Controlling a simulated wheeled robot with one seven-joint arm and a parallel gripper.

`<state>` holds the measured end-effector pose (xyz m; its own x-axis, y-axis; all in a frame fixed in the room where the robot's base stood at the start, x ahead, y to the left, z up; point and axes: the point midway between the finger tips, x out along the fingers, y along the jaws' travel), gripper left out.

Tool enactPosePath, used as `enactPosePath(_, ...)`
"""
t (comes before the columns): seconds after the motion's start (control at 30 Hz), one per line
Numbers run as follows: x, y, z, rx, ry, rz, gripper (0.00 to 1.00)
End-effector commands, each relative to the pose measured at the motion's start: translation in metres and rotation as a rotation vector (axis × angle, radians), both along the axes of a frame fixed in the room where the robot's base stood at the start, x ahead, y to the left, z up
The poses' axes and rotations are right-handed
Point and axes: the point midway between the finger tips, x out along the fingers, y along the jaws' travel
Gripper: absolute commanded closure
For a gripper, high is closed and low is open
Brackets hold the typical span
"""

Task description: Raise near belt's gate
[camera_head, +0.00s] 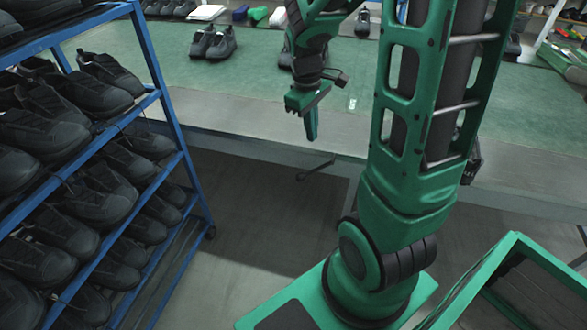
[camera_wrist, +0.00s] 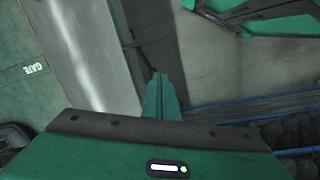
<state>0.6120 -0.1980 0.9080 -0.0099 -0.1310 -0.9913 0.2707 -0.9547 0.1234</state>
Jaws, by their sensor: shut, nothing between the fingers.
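The near belt (camera_head: 260,75) is a green surface with a grey metal edge (camera_head: 240,118). A small white label (camera_head: 352,103) lies on it, and in the wrist view the label reads GATE (camera_wrist: 34,69). A dark lever (camera_head: 316,168) sticks out below the belt's front edge; it shows partly in the wrist view (camera_wrist: 143,56), just beyond the fingers. My gripper (camera_head: 311,136) points down at the belt's front edge, left of my arm column, with its fingers together and empty. The fingers also show in the wrist view (camera_wrist: 163,92). I cannot make out the gate itself.
A blue rack (camera_head: 160,75) full of black shoes stands at the left. A pair of dark shoes (camera_head: 213,42) sits on the belt. A green-framed thing (camera_head: 470,285) stands at the lower right. The floor (camera_head: 265,200) between rack and arm is clear.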

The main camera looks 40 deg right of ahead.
Motion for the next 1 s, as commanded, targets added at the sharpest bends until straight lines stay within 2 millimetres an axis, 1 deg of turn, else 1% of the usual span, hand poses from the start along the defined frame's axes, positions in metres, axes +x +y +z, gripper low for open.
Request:
enactPosePath(0.03,0.016,0.002,-0.014,0.000,0.013,0.069,1.00)
enactPosePath(0.1,0.038,0.005,-0.031,-0.002,0.022,0.168,1.00)
enactPosePath(0.2,0.064,0.011,-0.054,-0.002,0.029,0.294,1.00)
enactPosePath(0.3,0.083,0.017,-0.074,0.001,0.034,0.393,1.00)
enactPosePath(0.4,0.095,0.021,-0.087,0.003,0.035,0.457,1.00)
enactPosePath(0.5,0.102,0.024,-0.094,0.005,0.037,0.492,1.00)
enactPosePath(0.6,0.104,0.025,-0.096,0.004,0.035,0.506,1.00)
enactPosePath(0.87,0.104,0.024,-0.096,0.004,0.036,0.504,1.00)
enactPosePath(1.0,0.103,0.023,-0.102,0.005,0.037,0.502,1.00)
